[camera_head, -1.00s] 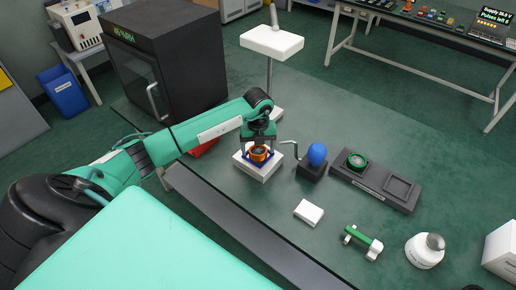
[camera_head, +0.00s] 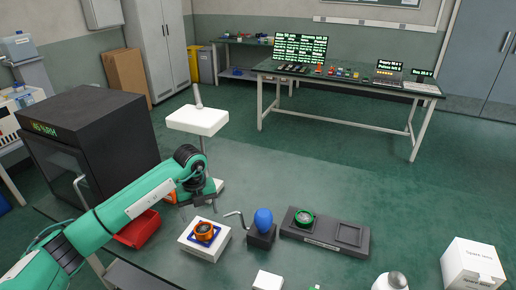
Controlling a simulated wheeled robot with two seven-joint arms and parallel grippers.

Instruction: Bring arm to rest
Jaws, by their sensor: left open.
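My left arm comes in from the left, green and black, over the bench (camera_head: 330,262). Its gripper (camera_head: 198,203) is open and empty, with the fingers pointing down. It is just behind and left of a white block (camera_head: 206,248) that carries an orange ring-shaped part (camera_head: 204,230) on a blue square. The gripper looks apart from that part. My right arm and gripper are not in view.
A black oven-like box (camera_head: 95,140) stands left, with a red tray (camera_head: 138,230) beside it. A white-headed lamp (camera_head: 197,120) stands behind the gripper. Right are a blue bulb on a cranked stand (camera_head: 263,222), a dark two-place tray (camera_head: 325,246) and a white box (camera_head: 472,265).

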